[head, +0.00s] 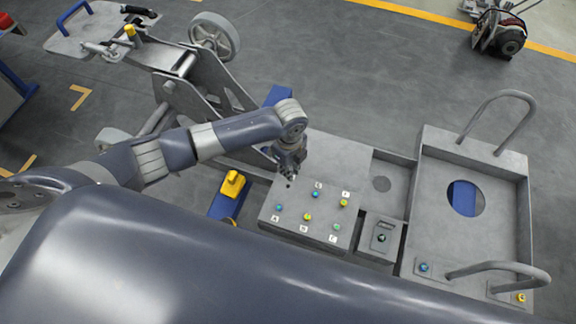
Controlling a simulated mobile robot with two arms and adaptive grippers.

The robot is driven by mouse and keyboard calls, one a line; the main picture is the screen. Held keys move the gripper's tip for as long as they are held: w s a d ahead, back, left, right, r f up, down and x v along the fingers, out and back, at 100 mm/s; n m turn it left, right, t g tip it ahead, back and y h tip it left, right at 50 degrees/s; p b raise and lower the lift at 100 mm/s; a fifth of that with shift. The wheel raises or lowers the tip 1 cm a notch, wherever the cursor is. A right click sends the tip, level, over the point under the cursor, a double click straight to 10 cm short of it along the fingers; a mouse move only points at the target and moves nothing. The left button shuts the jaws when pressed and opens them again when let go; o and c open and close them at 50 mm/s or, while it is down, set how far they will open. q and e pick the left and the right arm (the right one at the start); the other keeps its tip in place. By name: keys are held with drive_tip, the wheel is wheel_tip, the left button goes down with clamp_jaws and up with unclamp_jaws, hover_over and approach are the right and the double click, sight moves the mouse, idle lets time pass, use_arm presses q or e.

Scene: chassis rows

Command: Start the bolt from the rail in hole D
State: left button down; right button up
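A grey plate (288,231) in the head view carries several small bolts with coloured heads and small white letter labels, too small to read surely. Blue-green bolt heads (315,194) and yellow bolt heads (343,203) show. A dark empty-looking hole (289,185) lies near the plate's back left edge; I cannot read a label for it. My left gripper (288,174) points down just above and behind that hole. Its fingers are too small to show whether they are open or hold a bolt. I cannot tell which part is the rail. My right gripper is not in view.
Right of the plate is a small box (382,239) with a dark bolt head, then a grey tray (480,254) with raised handles. A yellow block (232,184) on a blue base stands left of the plate. A wheeled grey frame (205,95) stands behind my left arm.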

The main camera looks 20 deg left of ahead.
use_arm(q)
drive_tip(key=shift+s+f+m, duration=0.5)
drive_tip(key=shift+f+m, duration=0.05)
drive_tip(key=shift+m, duration=0.15)
wheel_tip(320, 180, down, 4)
drive_tip(key=b, duration=0.3)
drive_tip(key=shift+r, duration=0.15)
drive_tip(key=shift+r+n, duration=0.25)
drive_tip(key=shift+n, duration=0.05)
drive_tip(key=n, duration=0.2)
drive_tip(key=shift+n, duration=0.4)
drive_tip(key=n, duration=0.4)
drive_tip(key=shift+s, duration=0.1)
drive_tip(key=n+p, duration=0.4)
drive_tip(key=shift+r, duration=0.35)
drive_tip(key=shift+f+n+p, duration=0.1)
drive_tip(key=shift+n+p, duration=0.5)
drive_tip(key=shift+n, duration=0.4)
drive_tip(key=shift+f+n, duration=0.2)
drive_tip(key=shift+n, duration=0.4)
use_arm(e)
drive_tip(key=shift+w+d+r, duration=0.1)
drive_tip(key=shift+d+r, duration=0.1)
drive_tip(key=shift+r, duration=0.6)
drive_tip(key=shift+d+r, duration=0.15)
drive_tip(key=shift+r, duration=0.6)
